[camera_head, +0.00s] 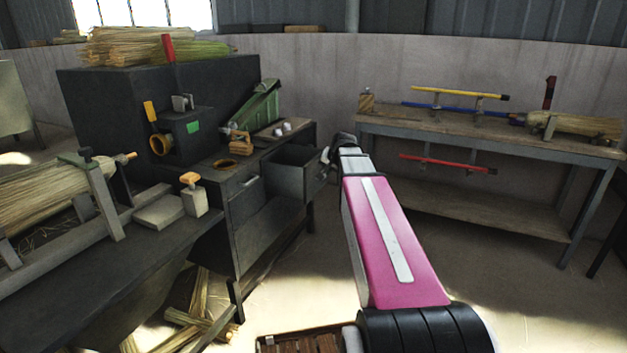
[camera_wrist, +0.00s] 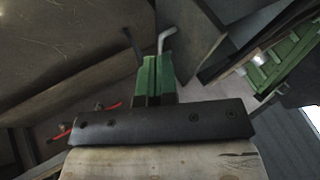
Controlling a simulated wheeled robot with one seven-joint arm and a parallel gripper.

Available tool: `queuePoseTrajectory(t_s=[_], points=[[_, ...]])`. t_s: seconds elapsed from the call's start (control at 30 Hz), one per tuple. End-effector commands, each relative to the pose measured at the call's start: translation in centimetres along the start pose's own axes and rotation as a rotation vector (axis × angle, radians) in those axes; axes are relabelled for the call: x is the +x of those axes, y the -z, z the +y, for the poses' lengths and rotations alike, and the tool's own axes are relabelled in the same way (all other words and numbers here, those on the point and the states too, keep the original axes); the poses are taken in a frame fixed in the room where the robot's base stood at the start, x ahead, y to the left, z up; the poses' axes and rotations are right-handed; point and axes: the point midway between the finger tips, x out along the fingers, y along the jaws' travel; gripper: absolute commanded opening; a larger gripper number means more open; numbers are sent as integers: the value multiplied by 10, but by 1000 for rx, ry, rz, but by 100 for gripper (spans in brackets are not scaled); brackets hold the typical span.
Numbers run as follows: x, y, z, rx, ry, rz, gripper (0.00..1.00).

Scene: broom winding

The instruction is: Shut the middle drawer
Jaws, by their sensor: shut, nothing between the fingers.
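A grey drawer (camera_head: 291,172) stands pulled out from the dark workbench (camera_head: 270,218). Its front panel (camera_head: 316,174) faces right, towards my arm. Another drawer front (camera_head: 245,198), to its left, looks flush with the bench. My gripper (camera_head: 328,158) is at the end of the pink and white arm, close beside the open drawer's front; I cannot tell whether it touches. In the wrist view my gripper (camera_wrist: 153,62) shows green fingers held together, with nothing between them. A pale bent rod (camera_wrist: 167,40), perhaps a handle, shows just beyond the fingertips.
A green tool (camera_head: 262,105), a wooden piece (camera_head: 240,142) and a tray with white items (camera_head: 282,129) are on the bench top above the drawers. A second bench (camera_head: 480,138) with coloured poles stands at the right. Open floor lies between the benches.

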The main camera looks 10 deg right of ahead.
Motion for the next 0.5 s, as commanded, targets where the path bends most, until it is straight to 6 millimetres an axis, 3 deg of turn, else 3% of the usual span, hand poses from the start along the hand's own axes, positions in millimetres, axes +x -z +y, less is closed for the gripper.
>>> queuePoseTrajectory(t_s=[0.17, 0.5], points=[[13, 2, -1, 3, 2, 1, 0], [74, 3, -1, 2, 1, -1, 0]])
